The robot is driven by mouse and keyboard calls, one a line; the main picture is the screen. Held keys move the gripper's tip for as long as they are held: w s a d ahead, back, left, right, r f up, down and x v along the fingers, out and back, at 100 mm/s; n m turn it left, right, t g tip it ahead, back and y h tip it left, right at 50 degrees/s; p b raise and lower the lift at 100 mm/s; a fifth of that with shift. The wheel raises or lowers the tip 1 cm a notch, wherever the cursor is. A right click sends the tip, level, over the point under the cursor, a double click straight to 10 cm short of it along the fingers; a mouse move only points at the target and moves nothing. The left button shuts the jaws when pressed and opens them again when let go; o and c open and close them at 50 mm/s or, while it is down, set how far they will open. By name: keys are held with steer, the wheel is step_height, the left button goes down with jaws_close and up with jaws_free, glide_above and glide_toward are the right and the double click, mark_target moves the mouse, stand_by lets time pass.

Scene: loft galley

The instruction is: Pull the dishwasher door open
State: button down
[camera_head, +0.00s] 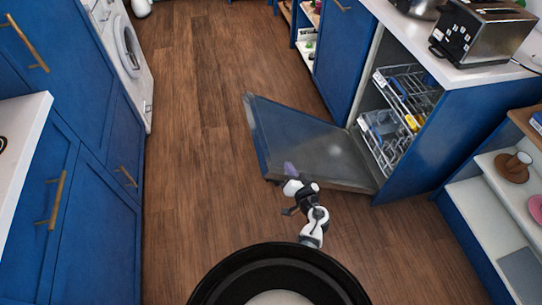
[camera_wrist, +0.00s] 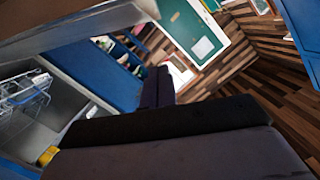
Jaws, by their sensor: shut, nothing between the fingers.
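The dishwasher door (camera_head: 315,140) is swung down and lies nearly flat, with its grey inner face up. It reaches left from the blue dishwasher cabinet on the right. The dishwasher interior is exposed, with wire racks (camera_head: 393,125) holding dishes; a rack (camera_wrist: 25,92) also shows at the left of the wrist view. My gripper (camera_head: 290,169) is at the door's near side, its fingers overlapping the door in the head view. I cannot tell whether they touch it. The dark fingers (camera_wrist: 160,90) show in the wrist view, shut and empty.
A toaster (camera_head: 484,32) stands on the counter above the dishwasher. Open shelves (camera_head: 490,200) are at the near right. Blue cabinets (camera_head: 95,235) and a white washing machine (camera_head: 127,50) line the left. The wooden floor (camera_head: 195,150) between is clear.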

steer(key=b, duration=0.1)
glide_above(271, 163)
steer(key=d, duration=0.2)
steer(key=f, duration=0.3)
steer(key=shift+w+d, duration=0.15)
steer(key=shift+w, duration=0.05)
steer(key=shift+s+a+f+g+b, duration=0.15)
steer(key=shift+a+f+b, duration=0.2)
steer(key=shift+f, duration=0.25)
steer(key=shift+s+a+f+g+b, duration=0.15)
steer(key=shift+a+f+b, duration=0.2)
steer(key=shift+f, duration=0.2)
steer(key=shift+a+f, duration=0.45)
steer(key=shift+f, duration=0.05)
